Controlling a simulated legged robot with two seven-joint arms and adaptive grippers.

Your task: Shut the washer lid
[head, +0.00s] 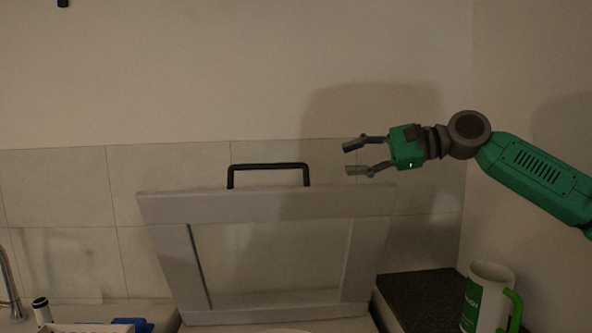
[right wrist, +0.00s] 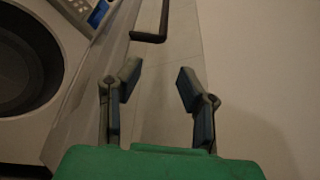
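The washer lid (head: 275,206) is a grey framed panel standing raised, leaning back near the tiled wall. A black bar handle (head: 268,167) is on its top edge; it also shows at the top of the right wrist view (right wrist: 149,37). My right gripper (head: 347,158) is open and empty, to the right of the handle and above the lid's right corner, apart from both. Its two fingers show spread in the right wrist view (right wrist: 157,80). In that view the washer's round dark opening (right wrist: 25,60) is at the left. My left gripper is not in view.
A white and green jug (head: 484,298) stands at the lower right, beside a dark countertop (head: 425,293). A faucet (head: 9,280), a black and white cylinder (head: 41,310) and a blue item (head: 132,325) are at the lower left. The space above the lid is clear.

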